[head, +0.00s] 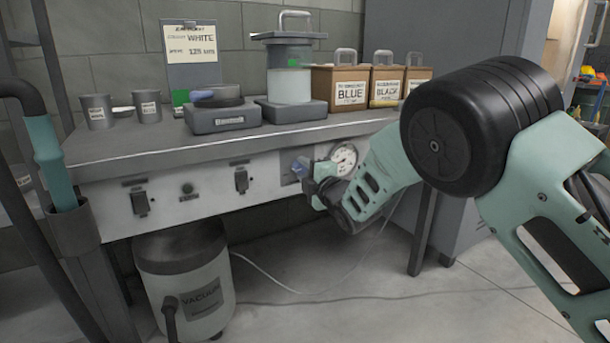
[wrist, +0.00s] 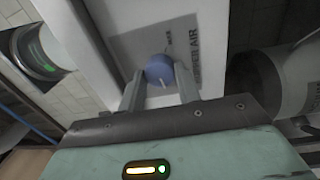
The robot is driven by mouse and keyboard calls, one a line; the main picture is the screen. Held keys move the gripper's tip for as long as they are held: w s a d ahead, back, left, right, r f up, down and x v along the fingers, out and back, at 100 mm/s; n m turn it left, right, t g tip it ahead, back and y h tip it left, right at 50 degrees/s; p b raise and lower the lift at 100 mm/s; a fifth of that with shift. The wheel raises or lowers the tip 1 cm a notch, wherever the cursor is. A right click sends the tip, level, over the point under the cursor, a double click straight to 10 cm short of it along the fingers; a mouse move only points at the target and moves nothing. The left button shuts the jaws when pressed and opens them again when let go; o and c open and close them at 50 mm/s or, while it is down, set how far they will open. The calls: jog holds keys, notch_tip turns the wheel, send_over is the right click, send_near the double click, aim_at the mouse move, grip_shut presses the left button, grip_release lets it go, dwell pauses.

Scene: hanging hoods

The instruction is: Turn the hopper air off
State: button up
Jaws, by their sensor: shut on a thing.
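The blue hopper air knob (wrist: 158,70) is on a pale panel plate lettered "HOPPER AIR" in the wrist view. A white mark shows on its face, pointing toward the bottom of that view. My gripper (wrist: 160,82) has one finger on each side of the knob and is shut on it. In the head view my gripper (head: 308,180) is at the bench's front panel, just left of the round gauge (head: 344,159).
The front panel (head: 215,193) also carries dark switches (head: 139,200). Above, the bench top (head: 145,143) holds cups, a grey scale-like base, the clear hopper (head: 289,86) and labelled boxes (head: 340,88). A vacuum canister (head: 190,275) stands below. A leg (head: 424,230) is right of my gripper.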

jog(key=shift+f+n+b, duration=0.1)
jog(key=shift+n+b, duration=0.4)
jog(key=shift+n, duration=1.6)
jog(key=o, duration=1)
jog(key=shift+s+d, duration=0.1)
jog(key=p+v, duration=0.3)
jog(key=v, duration=1.4)
jog(key=shift+d+p, duration=0.15)
jog(key=shift+p, duration=0.2)
